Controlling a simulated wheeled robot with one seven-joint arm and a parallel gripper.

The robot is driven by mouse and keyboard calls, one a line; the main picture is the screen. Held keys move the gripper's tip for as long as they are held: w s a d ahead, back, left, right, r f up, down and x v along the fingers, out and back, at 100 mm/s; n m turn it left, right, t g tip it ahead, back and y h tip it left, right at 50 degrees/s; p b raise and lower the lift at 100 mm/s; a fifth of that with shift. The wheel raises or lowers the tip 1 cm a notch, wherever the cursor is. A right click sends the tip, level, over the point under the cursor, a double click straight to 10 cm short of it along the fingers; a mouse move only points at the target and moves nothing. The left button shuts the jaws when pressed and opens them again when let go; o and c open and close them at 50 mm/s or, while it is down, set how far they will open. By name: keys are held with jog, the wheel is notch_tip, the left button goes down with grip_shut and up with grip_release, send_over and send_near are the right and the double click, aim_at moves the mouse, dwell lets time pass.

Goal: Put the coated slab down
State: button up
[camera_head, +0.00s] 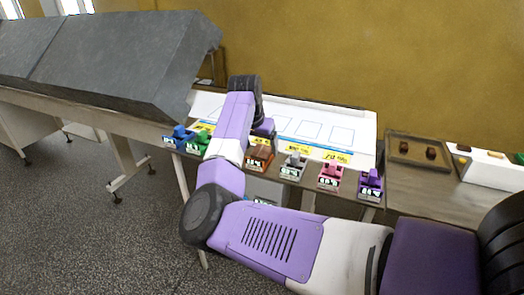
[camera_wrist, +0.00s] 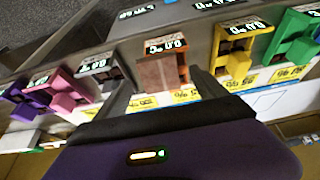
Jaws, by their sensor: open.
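My gripper (camera_wrist: 162,88) is open in the wrist view, with its two dark fingers apart. In the head view the same brown device (camera_head: 259,158) stands at the front edge of the white sheet, and my arm hides most of my gripper. Two small dark brown pieces, one (camera_head: 404,147) and another (camera_head: 431,153), lie in the brown tray (camera_head: 410,161) at the right. I cannot tell whether either is the coated slab.
A white sheet (camera_head: 341,125) with outlined squares and yellow labels lies on the bench. Several coloured devices line its front, including grey (camera_head: 293,167), pink (camera_head: 329,177) and purple (camera_head: 370,185). A large grey hood (camera_head: 130,60) stands left. A white block (camera_head: 488,168) stands far right.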

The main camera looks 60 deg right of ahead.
jog(key=shift+x, duration=0.85)
jog(key=shift+c, duration=0.4)
jog(key=c, duration=1.6)
jog(key=shift+o, duration=0.2)
jog(key=shift+r, duration=0.1)
